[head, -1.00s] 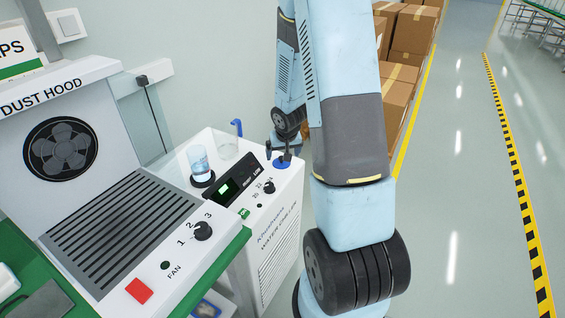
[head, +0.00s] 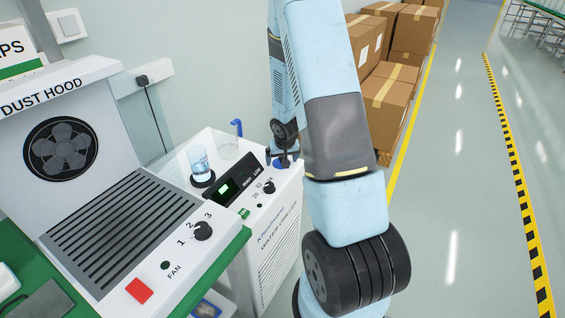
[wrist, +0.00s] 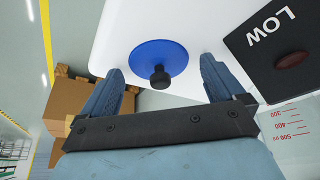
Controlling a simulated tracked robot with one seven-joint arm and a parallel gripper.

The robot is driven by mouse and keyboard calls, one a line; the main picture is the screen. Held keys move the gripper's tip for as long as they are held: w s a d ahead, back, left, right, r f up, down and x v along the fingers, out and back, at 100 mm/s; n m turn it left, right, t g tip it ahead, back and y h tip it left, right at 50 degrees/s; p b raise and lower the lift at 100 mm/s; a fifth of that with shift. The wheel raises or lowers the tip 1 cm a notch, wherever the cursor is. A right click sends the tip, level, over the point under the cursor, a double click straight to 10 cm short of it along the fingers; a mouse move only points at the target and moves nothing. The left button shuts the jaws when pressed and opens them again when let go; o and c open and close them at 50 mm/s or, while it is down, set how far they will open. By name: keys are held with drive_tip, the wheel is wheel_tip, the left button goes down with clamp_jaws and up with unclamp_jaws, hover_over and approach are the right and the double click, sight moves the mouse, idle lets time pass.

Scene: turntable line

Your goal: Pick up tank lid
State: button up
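The tank lid (wrist: 150,53) is a round blue disc with a black knob (wrist: 160,76) on top. It lies on the white top of the water chiller (head: 275,215). In the head view the lid is mostly hidden behind my gripper (head: 284,157). In the wrist view my gripper (wrist: 162,66) is open, with one blue finger on each side of the lid. The knob shows between the fingers, and nothing is held. I cannot tell how high the fingertips are above the lid.
The dust hood (head: 120,230) is at the left. Cardboard boxes (head: 385,100) are stacked behind my arm. The floor at the right is clear.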

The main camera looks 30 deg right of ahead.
drive_tip(key=c, duration=1)
drive_tip(key=shift+o, duration=0.2)
